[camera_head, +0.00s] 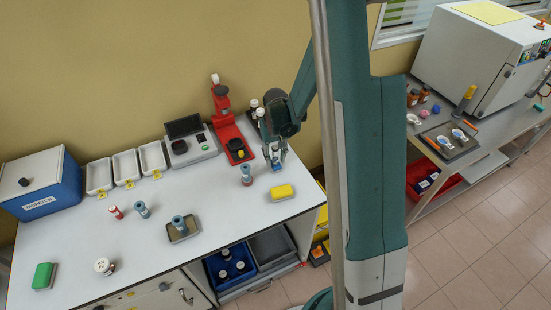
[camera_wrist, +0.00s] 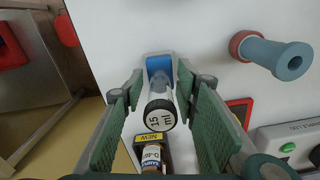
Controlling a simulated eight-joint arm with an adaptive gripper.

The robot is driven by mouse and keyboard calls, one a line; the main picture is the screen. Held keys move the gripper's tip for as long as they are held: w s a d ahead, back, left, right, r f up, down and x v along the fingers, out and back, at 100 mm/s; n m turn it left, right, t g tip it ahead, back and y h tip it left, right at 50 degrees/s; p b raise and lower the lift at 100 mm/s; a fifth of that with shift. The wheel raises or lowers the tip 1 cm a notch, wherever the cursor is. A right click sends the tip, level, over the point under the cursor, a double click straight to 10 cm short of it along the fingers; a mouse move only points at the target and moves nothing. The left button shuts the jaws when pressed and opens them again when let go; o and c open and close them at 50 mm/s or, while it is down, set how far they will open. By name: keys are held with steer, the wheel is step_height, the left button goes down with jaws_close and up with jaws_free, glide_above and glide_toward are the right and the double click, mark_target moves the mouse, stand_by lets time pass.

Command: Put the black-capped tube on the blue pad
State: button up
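The black-capped tube (camera_wrist: 160,115) is clear, with "15 ml" on its cap. In the wrist view it stands between the fingers of my gripper (camera_wrist: 160,82), with a visible gap on each side, so the gripper looks open around it. The blue pad (camera_wrist: 158,65) shows at the tube's lower end, and the tube appears to rest on it; the exact contact is hidden. In the head view my gripper (camera_head: 276,153) is low over the blue pad (camera_head: 277,168) at the bench's right end, and the tube cannot be made out there.
A white-capped sample bottle (camera_wrist: 151,158) stands close behind the tube. A blue-grey cylinder (camera_head: 246,175) is left of the pad, a yellow block (camera_head: 282,191) in front.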

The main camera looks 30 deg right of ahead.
mark_target(275, 147)
steer(key=shift+r, duration=0.25)
steer(key=shift+r, duration=5.9)
steer(key=shift+s+a+r, duration=0.15)
steer(key=shift+s+r, duration=0.05)
steer(key=shift+r, duration=0.25)
steer(key=s+a+r+n+t, duration=0.1)
steer(key=s+a+r+t, duration=0.1)
steer(key=s+a+r, duration=0.5)
steer(key=s+a+r+t, duration=0.3)
steer(key=s+r, duration=0.6)
steer(key=r, duration=0.2)
steer(key=s+a+r+n+t, duration=0.1)
steer(key=s+a+r+t, duration=0.1)
steer(key=s, duration=0.6)
steer(key=shift+s+a, duration=0.35)
